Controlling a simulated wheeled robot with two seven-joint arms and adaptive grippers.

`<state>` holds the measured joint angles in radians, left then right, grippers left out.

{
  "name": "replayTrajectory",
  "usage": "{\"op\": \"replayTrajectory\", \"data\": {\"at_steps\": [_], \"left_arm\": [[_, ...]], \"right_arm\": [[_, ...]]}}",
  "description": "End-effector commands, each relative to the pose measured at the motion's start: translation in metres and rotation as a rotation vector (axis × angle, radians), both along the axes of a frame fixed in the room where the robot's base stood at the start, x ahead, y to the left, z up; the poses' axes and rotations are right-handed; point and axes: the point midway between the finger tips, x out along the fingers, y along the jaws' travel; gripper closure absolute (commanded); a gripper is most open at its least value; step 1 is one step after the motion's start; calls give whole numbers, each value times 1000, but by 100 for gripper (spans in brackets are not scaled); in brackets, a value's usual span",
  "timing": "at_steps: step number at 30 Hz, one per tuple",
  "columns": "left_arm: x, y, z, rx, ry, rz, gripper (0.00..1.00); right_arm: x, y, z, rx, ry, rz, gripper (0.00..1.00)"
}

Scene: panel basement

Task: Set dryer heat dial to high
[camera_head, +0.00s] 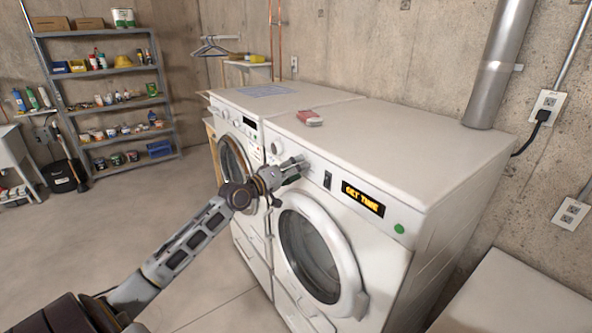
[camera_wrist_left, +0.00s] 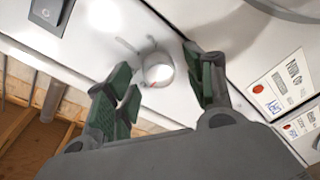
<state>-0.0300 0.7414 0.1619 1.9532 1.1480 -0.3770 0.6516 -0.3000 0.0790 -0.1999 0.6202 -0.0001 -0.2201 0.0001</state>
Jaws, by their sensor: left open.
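The dryer (camera_head: 375,150) is the white machine on the right, with a front control panel. A round white dial (camera_head: 277,148) shows on the panel beside my left gripper (camera_head: 295,170). In the left wrist view a pale round dial (camera_wrist_left: 157,68) with a small red mark lies between the spread green-padded fingers of my left gripper (camera_wrist_left: 165,88). The fingers are open around it; I cannot tell whether they touch it. The gripper hides part of the panel in the head view. My right gripper is not in view.
A dark rocker switch (camera_head: 327,180) and an amber-lit display (camera_head: 363,198) sit right of the gripper. The dryer's round door (camera_head: 312,250) is below. The washer (camera_head: 233,130) stands left. A small red-and-white box (camera_head: 309,118) lies on top.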

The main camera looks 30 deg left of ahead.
Motion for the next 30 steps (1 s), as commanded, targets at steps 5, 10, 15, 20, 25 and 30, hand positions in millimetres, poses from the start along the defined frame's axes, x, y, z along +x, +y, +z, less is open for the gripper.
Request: {"op": "replayTrajectory", "data": {"at_steps": [5,10,15,20,25,30], "left_arm": [[0,0,0,0,0,0,63],[0,0,0,0,0,0,85],[0,0,0,1,0,0,92],[0,0,-1,11,-3,0,92],[0,0,-1,37,-14,0,92],[0,0,-2,85,-36,0,92]], "right_arm": [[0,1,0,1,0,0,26],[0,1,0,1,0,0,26],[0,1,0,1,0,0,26],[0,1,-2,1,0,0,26],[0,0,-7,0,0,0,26],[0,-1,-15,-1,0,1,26]]}}
